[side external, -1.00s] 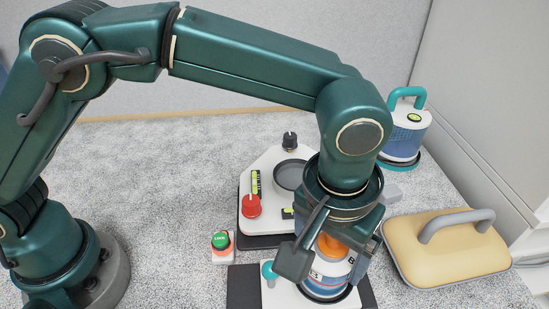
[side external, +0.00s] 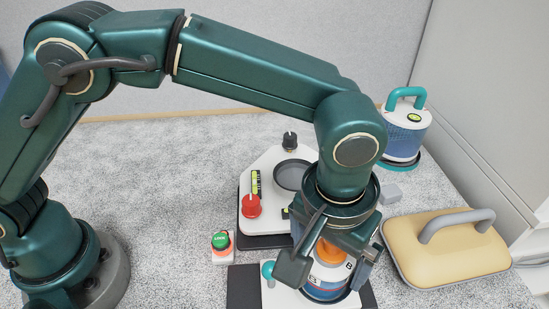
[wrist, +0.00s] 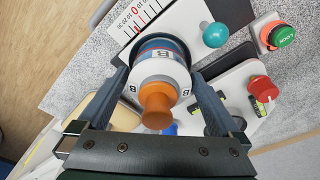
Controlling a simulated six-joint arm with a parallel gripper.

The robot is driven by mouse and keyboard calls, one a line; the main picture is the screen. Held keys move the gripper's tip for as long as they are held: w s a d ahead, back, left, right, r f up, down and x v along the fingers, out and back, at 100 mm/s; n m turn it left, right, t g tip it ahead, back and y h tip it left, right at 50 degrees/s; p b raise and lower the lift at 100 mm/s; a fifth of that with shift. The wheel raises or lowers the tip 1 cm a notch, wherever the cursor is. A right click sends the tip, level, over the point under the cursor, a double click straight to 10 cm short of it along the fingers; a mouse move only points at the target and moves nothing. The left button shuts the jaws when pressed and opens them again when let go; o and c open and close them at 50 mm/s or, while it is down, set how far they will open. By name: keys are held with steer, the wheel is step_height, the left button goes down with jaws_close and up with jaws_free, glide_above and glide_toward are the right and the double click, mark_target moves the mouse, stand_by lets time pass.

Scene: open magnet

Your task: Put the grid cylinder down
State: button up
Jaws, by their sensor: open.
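A blue cylinder with a grid pattern, white top and teal handle (side external: 404,135) stands upright at the back right, away from my gripper. My gripper (side external: 330,265) is open over another cylinder with an orange knob (side external: 329,251), a white shoulder marked B and a blue side. This cylinder (wrist: 157,70) stands in a dark round seat on a white plate (side external: 283,295) at the front. In the wrist view, my open fingers (wrist: 160,82) lie on either side of it; whether they touch it is unclear. Its lower part is partly hidden.
Behind it is a white panel with an empty grey round dish (side external: 291,175), red knob (side external: 251,206) and black knob (side external: 290,140). A green button (side external: 221,241) is left. A teal ball knob (side external: 268,270) stands close by. A yellow handled lid (side external: 446,250) lies right.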

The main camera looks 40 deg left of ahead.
steer(key=r, duration=0.3)
steer(key=s+r, duration=0.1)
steer(key=r, duration=0.7)
steer(key=shift+s+r, duration=0.15)
steer(key=shift+r, duration=0.4)
steer(key=a+r+t, duration=0.2)
steer(key=a+r, duration=0.2)
steer(key=a, duration=1)
steer(key=s+a+f+t, duration=0.2)
steer(key=s+a+f, duration=0.4)
steer(key=a, duration=0.4)
steer(key=shift+s+f, duration=0.35)
steer(key=shift+s, duration=0.45)
steer(key=shift+a, duration=0.1)
